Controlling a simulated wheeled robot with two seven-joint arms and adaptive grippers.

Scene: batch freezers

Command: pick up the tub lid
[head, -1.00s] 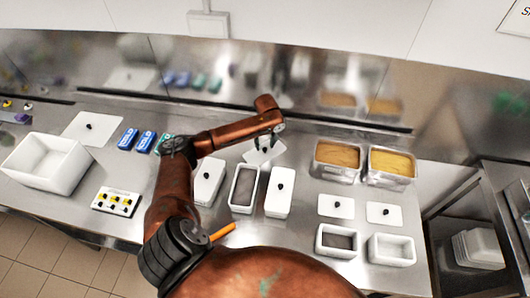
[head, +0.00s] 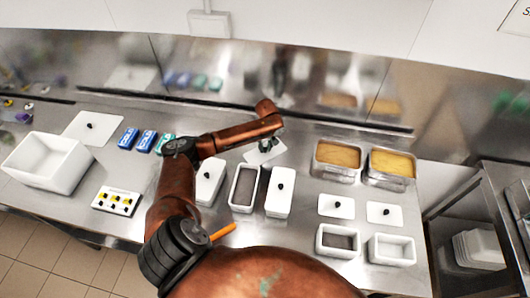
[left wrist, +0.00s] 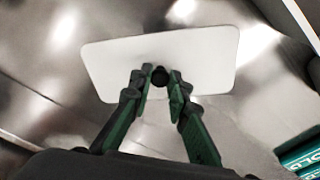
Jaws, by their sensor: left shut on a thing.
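The tub lid (head: 274,153) is a white rectangular plate with a black knob, on the steel counter behind an open tub. It also shows in the left wrist view (left wrist: 208,58), with its knob (left wrist: 160,76) between the fingers. My left gripper (head: 266,145) is over the lid with its fingers shut on the knob. The gripper partly covers the lid in the head view. I cannot tell whether the lid is raised off the counter. The open white tub (head: 233,207) stands in front, with dark contents. My right gripper is not in view.
Lidded tubs (head: 203,196) (head: 278,205) flank the open tub. Steel pans (head: 337,173) of yellow-orange food stand at right, with small lids (head: 336,212) and small tubs (head: 391,258) in front. A big white bin (head: 38,178) and blue boxes (head: 146,141) are at left.

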